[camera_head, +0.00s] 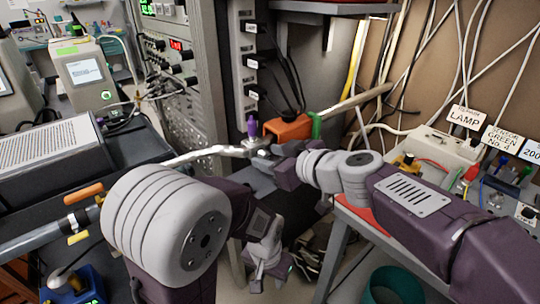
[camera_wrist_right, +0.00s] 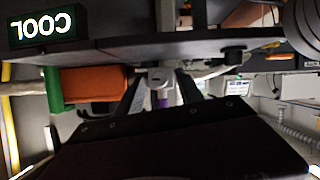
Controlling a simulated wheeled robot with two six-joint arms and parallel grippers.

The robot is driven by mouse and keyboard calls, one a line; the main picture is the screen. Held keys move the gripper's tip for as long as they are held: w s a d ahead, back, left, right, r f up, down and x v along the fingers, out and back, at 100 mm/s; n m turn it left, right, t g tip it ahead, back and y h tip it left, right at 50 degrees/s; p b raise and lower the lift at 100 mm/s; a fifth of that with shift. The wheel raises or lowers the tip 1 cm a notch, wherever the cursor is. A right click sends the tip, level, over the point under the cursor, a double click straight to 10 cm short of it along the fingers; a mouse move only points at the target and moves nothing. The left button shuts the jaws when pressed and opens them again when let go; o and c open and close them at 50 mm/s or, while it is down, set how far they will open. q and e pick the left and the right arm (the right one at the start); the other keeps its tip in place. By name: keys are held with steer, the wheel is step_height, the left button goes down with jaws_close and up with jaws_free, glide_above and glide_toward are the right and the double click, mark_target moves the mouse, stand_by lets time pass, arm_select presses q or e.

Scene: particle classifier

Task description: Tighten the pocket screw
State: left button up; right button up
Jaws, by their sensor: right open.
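A small purple knob (camera_head: 252,126), which looks like the pocket screw, stands upright on a pale metal fitting (camera_head: 262,146) at the end of a silver pipe. My right gripper (camera_head: 266,156) reaches in from the right just below it. In the right wrist view, the open jaws of the right gripper (camera_wrist_right: 160,92) are on either side of the fitting, and the purple knob (camera_wrist_right: 163,99) shows between them. I cannot tell whether a finger touches it. My left gripper (camera_head: 268,268) hangs lower, pointing down, away from the knob; its opening is unclear.
An orange block (camera_head: 288,127) with a green end sits right beside the knob; it also shows in the wrist view (camera_wrist_right: 95,84). A lit COOL sign (camera_wrist_right: 47,27) is nearby. An instrument rack (camera_head: 190,80) stands behind left, and a labelled lamp box (camera_head: 440,143) at right.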

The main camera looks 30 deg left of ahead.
jaws_close()
steer(key=shift+w+d+f+m+g+y+b, duration=0.15)
steer(key=shift+m+g+b, duration=0.25)
steer(key=shift+m+b, duration=0.2)
steer(key=shift+w+a+m+g+y+b, duration=0.15)
steer(key=shift+m+g+b, duration=0.25)
steer(key=shift+m+b, duration=0.2)
steer(key=m+b, duration=0.1)
steer(key=m+g+y+b, duration=0.1)
steer(key=m, duration=0.1)
steer(key=shift+d+f+g+b, duration=0.1)
steer(key=shift+d+g+b, duration=0.1)
steer(key=shift+g+b, duration=0.15)
steer(key=m+g+y+b, duration=0.1)
steer(key=m, duration=0.1)
steer(key=m+b, duration=0.1)
steer(key=shift+w+f+m+g+y+b, duration=0.1)
steer(key=shift+w+m+g+y+b, duration=0.1)
steer(key=shift+m+g+y+b, duration=0.45)
steer(key=shift+m+y+b, duration=0.2)
steer(key=shift+m, duration=0.55)
